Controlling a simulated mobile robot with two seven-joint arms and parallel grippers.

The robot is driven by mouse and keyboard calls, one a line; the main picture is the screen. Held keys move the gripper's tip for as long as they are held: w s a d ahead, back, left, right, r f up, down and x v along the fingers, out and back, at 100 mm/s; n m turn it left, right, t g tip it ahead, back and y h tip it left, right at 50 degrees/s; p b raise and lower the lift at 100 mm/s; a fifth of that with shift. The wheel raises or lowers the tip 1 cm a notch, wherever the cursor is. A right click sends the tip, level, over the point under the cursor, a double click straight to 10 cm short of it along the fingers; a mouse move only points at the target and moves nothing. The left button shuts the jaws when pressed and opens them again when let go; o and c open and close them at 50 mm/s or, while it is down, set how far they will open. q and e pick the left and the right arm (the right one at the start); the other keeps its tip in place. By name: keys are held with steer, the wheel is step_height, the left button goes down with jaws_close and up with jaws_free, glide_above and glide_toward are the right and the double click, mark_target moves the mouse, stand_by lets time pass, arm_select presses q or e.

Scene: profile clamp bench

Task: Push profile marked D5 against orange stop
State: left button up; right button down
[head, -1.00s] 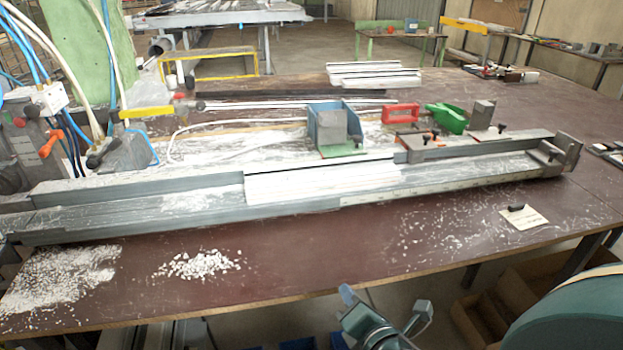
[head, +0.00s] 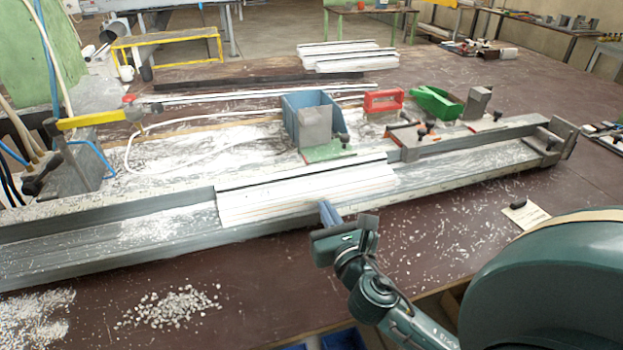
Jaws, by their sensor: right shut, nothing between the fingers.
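A long white profile (head: 300,192) lies in the grey metal channel (head: 120,252), near the middle of its length. No D5 mark is legible on it. My right gripper (head: 330,213) is shut and empty at the near edge of the channel, just in front of the profile's right half. I cannot tell whether it touches the channel or the profile. A grey end block (head: 552,142) stands at the channel's right end, with a clear gap between it and the profile. My left gripper is out of view.
Behind the channel stand a blue box-like fixture (head: 297,104), a red block with an opening (head: 383,100) and a green part (head: 434,103). A yellow-handled clamp (head: 92,121) is at left. White chips (head: 170,306) litter the bench front. A small tag (head: 526,213) lies at right.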

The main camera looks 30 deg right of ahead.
mark_target(309, 173)
steer(key=x, duration=0.9)
steer(key=shift+w+p, duration=0.2)
steer(key=shift+p, duration=0.15)
steer(key=shift+w, duration=0.1)
steer(key=shift+w, duration=0.1)
steer(key=shift+p+x, duration=0.3)
steer(key=shift+x, duration=0.55)
steer(key=shift+r, duration=0.1)
steer(key=shift+d, duration=0.1)
